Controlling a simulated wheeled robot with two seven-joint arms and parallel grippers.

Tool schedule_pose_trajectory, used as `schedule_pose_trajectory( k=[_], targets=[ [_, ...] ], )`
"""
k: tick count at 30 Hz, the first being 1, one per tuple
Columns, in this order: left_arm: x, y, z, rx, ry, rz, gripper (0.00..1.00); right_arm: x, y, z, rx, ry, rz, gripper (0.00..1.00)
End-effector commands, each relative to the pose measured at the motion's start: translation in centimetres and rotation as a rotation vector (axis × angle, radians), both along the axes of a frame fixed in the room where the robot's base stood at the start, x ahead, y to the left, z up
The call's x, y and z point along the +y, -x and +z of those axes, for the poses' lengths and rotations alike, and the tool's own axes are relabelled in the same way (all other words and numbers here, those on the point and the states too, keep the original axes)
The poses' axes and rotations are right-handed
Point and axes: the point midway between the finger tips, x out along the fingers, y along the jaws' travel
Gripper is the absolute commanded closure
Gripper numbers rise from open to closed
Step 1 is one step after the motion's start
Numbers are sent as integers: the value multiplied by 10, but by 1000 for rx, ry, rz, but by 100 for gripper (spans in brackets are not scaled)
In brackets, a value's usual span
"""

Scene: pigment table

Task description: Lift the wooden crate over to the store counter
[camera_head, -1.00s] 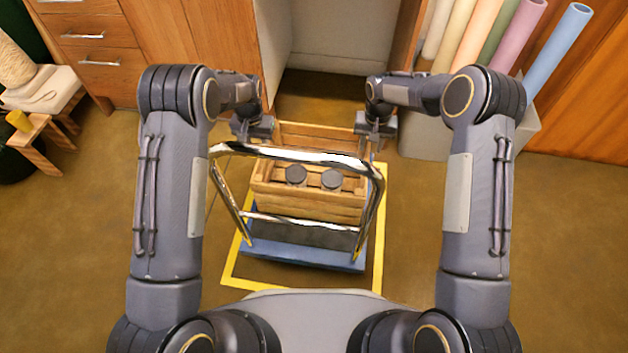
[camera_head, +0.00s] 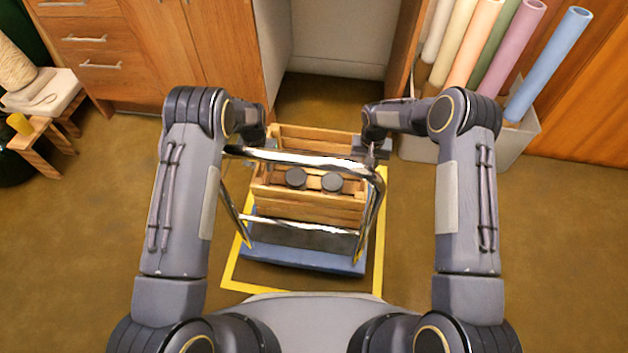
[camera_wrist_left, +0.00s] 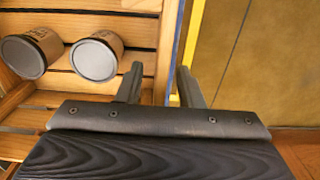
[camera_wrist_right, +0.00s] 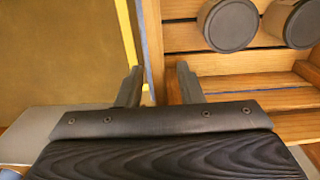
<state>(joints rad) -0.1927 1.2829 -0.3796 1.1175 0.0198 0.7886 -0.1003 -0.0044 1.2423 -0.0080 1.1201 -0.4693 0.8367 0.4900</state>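The wooden crate (camera_head: 300,207) is slatted and open-topped. It sits on a blue trolley (camera_head: 300,258) with a chrome handle, and two jars with dark lids (camera_head: 296,177) stand inside it. My left gripper (camera_wrist_left: 158,68) is open, its fingers on either side of the crate's side wall (camera_wrist_left: 168,45), with gaps showing. My right gripper (camera_wrist_right: 156,70) is open likewise around the opposite wall (camera_wrist_right: 152,42). In the head view both grippers are at the crate's sides, partly hidden by my arms and the handle. I cannot identify the store counter for certain.
The chrome handle (camera_head: 300,157) crosses in front of the crate on my side. Yellow tape (camera_head: 380,270) frames the trolley. Wooden drawers (camera_head: 95,38) stand behind left, and a bin of coloured rolls (camera_head: 515,145) behind right. A small stool (camera_head: 40,140) is at far left; floor is open both sides.

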Motion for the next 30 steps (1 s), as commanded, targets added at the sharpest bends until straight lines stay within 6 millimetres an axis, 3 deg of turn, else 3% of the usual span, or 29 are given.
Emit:
schedule_pose_trajectory(
  k=[5,12,30],
  targets=[
    [0,0,0,0,0,0,69,0,0,0,0,0,0,69],
    [0,0,0,0,0,0,100,0,0,0,0,0,0,100],
    [0,0,1,1,0,0,100,0,0,0,0,0,0,100]
  ],
)
